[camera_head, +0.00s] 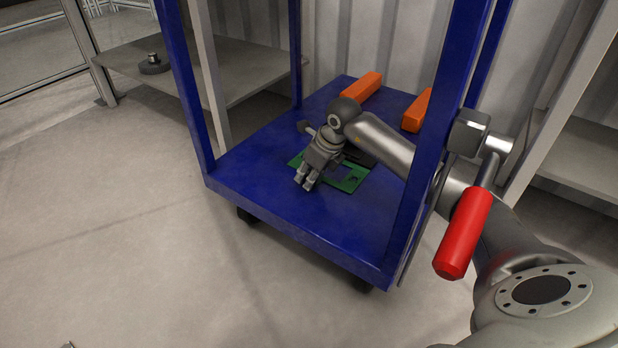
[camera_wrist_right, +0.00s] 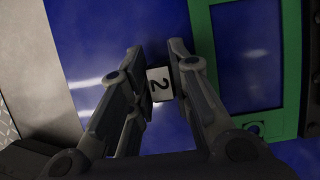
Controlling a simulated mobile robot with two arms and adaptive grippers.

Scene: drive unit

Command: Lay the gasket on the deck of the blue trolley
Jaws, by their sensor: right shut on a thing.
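The gasket appears to be a flat green frame (camera_head: 348,183), with a dark part by it, at the middle of the blue trolley's deck (camera_head: 270,210). In the right wrist view, the green frame (camera_wrist_right: 291,60) is at the right with blue deck showing through its opening. My right gripper (camera_head: 305,183) is over the deck and covers part of the frame. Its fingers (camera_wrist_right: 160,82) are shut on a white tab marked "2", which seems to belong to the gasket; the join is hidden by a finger. I cannot tell whether the frame touches the deck. My left gripper is out of view.
Two orange blocks (camera_head: 361,87) (camera_head: 416,111) are on the deck's far side. Blue posts (camera_head: 184,85) rise at the trolley's corners. A red handle (camera_head: 465,235) is beside the right post. A grey shelf (camera_head: 215,70) with a dark round part (camera_head: 154,66) stands at back left.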

